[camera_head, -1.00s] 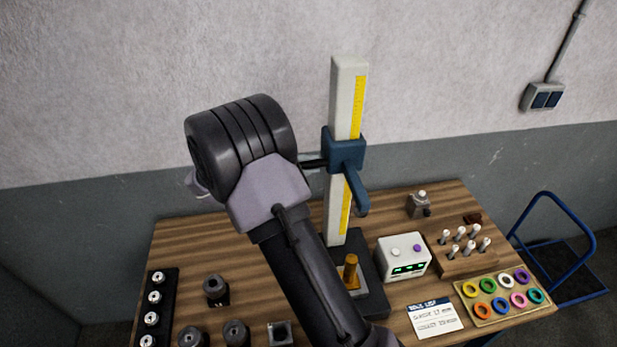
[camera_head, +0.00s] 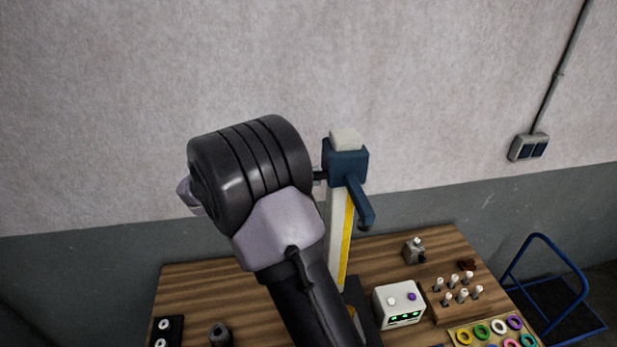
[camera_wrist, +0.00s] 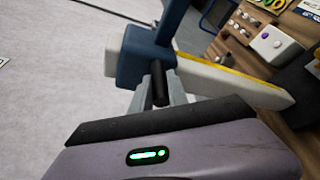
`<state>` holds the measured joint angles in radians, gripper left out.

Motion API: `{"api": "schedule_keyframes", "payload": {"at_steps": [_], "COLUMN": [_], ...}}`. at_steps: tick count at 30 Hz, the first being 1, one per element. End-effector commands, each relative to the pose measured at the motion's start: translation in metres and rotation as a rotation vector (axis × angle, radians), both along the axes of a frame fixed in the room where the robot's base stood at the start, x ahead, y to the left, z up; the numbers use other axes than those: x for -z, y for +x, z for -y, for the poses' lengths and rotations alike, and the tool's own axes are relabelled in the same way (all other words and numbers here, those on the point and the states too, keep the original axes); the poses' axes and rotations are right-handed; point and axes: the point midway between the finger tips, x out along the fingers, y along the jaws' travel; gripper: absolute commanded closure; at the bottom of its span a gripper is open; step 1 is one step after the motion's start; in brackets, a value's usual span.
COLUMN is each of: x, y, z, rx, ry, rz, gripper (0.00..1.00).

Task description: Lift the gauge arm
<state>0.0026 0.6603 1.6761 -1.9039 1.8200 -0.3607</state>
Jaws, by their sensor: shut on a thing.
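The gauge arm (camera_head: 345,166) is a dark blue carriage with a bent blue arm reaching down to the right. It sits near the top of a white column (camera_head: 340,240) with a yellow scale. In the wrist view the blue carriage (camera_wrist: 143,55) has a short black handle (camera_wrist: 159,84) standing out from it. My gripper (camera_wrist: 162,98) is shut on that handle, its grey fingers on both sides. In the head view my wrist hides most of the fingers and part of the handle.
A white box with a green display (camera_head: 399,304) stands right of the column foot. A wooden block with several white-topped pins (camera_head: 460,297) and a tray of coloured rings (camera_head: 494,333) lie further right. A blue trolley (camera_head: 555,290) stands beside the table.

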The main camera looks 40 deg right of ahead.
Motion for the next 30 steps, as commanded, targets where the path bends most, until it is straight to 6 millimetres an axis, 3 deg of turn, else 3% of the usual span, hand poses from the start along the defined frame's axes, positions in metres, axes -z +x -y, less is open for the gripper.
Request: {"api": "schedule_keyframes", "payload": {"at_steps": [6,7,9,10,20,23,30], "x": [-0.007,-0.007,-0.007,-0.006,-0.005,-0.007,-0.020], "y": [0.003,0.003,0.003,0.003,0.002,0.004,0.012], "z": [0.001,0.001,0.001,0.001,-0.003,-0.018,-0.077], "rx": [-0.005,-0.006,-0.006,-0.006,-0.004,-0.006,-0.007], "ry": [-0.007,-0.008,-0.008,-0.007,-0.005,-0.004,-0.005], "rz": [0.013,0.013,0.013,0.012,0.009,0.009,0.010], "gripper": [1.00,0.74,0.60,0.59,0.59,0.59,0.59]}}
